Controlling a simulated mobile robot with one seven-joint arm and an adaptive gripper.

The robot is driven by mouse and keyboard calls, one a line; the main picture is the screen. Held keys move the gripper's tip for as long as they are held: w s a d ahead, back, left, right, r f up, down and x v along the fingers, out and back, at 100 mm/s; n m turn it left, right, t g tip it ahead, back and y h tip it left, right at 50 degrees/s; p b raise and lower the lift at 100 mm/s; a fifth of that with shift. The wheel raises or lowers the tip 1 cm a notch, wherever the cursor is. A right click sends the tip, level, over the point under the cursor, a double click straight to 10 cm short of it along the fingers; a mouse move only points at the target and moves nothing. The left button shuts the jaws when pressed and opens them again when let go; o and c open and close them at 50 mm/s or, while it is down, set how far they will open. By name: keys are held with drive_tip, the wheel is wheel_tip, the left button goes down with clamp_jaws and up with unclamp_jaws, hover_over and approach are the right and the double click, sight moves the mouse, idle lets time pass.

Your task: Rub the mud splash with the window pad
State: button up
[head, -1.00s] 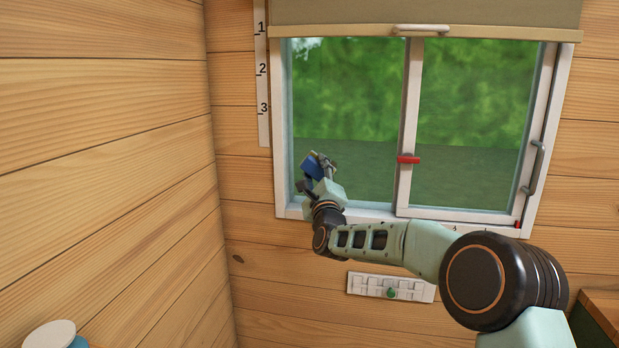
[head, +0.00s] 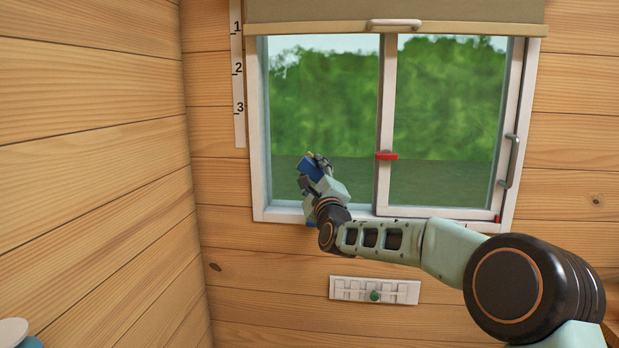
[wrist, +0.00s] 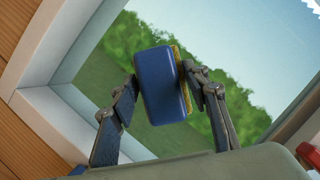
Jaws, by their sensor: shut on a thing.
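The window pad, a blue block with a yellow layer along one side, shows in the wrist view (wrist: 160,88) and in the head view (head: 310,168). My gripper (wrist: 162,82) is shut on it, one finger at each side. In the head view my gripper (head: 318,177) holds the pad in front of the lower part of the left window pane (head: 325,100). I cannot tell whether the pad touches the glass. I cannot make out a mud splash on either pane; my gripper and the pad hide part of the left one.
A white frame surrounds the window, with a red catch (head: 386,155) on the middle post and a grey handle (head: 510,160) at right. A rolled blind (head: 400,12) hangs above. A numbered strip (head: 238,75) is at left. A white panel with a green knob (head: 374,296) is below.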

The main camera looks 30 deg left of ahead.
drive_tip(key=shift+a+r, duration=0.1)
drive_tip(key=shift+r, duration=0.05)
drive_tip(key=shift+s+a, duration=0.35)
drive_tip(key=shift+a, duration=0.8)
drive_tip(key=shift+s+a, duration=0.35)
drive_tip(key=shift+a, duration=0.75)
drive_tip(key=shift+s+a, duration=0.35)
drive_tip(key=shift+a, duration=0.8)
drive_tip(key=shift+b, duration=0.3)
drive_tip(key=shift+s+d+f+b, duration=0.15)
drive_tip(key=shift+s+f+b, duration=0.15)
drive_tip(key=shift+s+b, duration=0.25)
drive_tip(key=shift+s+d+r+b, duration=0.1)
drive_tip(key=shift+s+d+b, duration=0.15)
drive_tip(key=shift+s+b, duration=0.45)
drive_tip(key=shift+s+d+b, duration=0.25)
drive_tip(key=shift+s+b, duration=0.35)
drive_tip(key=shift+s, duration=0.25)
drive_tip(key=shift+s+d+r+b, duration=0.1)
drive_tip(key=shift+s+d+b, duration=0.15)
drive_tip(key=shift+s+b, duration=0.45)
